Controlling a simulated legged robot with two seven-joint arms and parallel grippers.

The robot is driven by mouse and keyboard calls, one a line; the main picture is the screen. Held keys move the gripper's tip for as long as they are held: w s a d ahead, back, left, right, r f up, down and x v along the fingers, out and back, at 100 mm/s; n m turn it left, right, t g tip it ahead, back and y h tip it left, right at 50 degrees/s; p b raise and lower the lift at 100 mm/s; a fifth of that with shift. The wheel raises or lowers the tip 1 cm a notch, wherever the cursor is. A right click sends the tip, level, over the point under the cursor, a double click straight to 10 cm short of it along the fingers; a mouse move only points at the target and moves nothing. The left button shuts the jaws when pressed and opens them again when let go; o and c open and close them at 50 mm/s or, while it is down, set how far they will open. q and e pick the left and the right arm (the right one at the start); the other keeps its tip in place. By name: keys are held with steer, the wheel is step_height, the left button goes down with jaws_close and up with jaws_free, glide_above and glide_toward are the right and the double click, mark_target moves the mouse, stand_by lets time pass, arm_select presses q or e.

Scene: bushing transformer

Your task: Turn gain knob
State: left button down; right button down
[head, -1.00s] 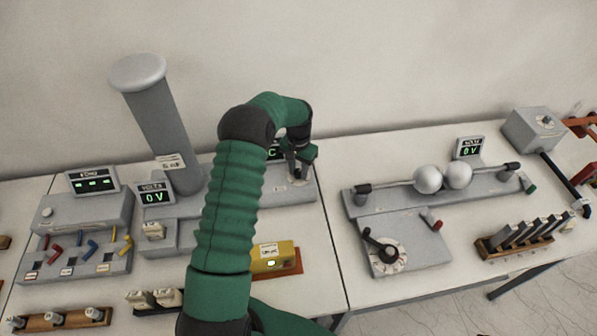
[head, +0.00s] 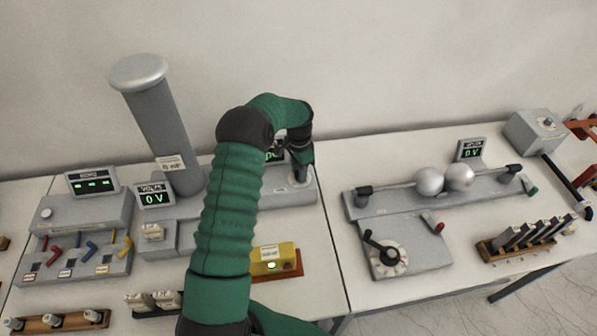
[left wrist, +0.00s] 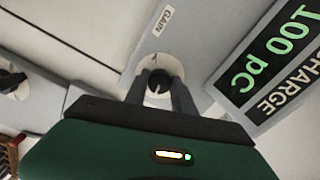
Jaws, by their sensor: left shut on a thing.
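The gain knob (left wrist: 158,89) is a dark knob on a round white dial, below a white GAIN label (left wrist: 168,18) in the left wrist view. My left gripper (left wrist: 160,86) has its two fingers on either side of the knob and is shut on it. In the head view the left gripper (head: 299,176) points down at the back of the grey unit, and its fingertips are hard to make out. A display beside the knob (left wrist: 275,62) reads 100 pC, with a CHARGE label. My right gripper is not in view.
A tall grey column (head: 160,125) and a volts display (head: 154,198) stand left of my arm. A yellow box (head: 273,261) sits in front of the unit. A sphere-gap device (head: 445,190) and a crank dial (head: 388,256) stand on the right table.

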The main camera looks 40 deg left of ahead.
arm_select(q)
steer(key=shift+w+r, duration=0.15)
steer(key=shift+w, duration=0.15)
steer(key=c, duration=1.5)
jaws_free()
steer(key=o, duration=0.4)
steer(key=shift+w+f, duration=0.1)
steer(key=shift+f, duration=0.1)
steer(key=shift+o, duration=0.2)
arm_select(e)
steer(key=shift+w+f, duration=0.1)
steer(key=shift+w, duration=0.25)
arm_select(q)
steer(key=shift+r, duration=0.2)
step_height(320, 180, up, 16)
steer(key=b, duration=0.3)
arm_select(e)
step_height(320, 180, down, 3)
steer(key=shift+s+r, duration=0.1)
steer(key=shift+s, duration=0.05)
arm_select(q)
steer(key=shift+r, duration=0.1)
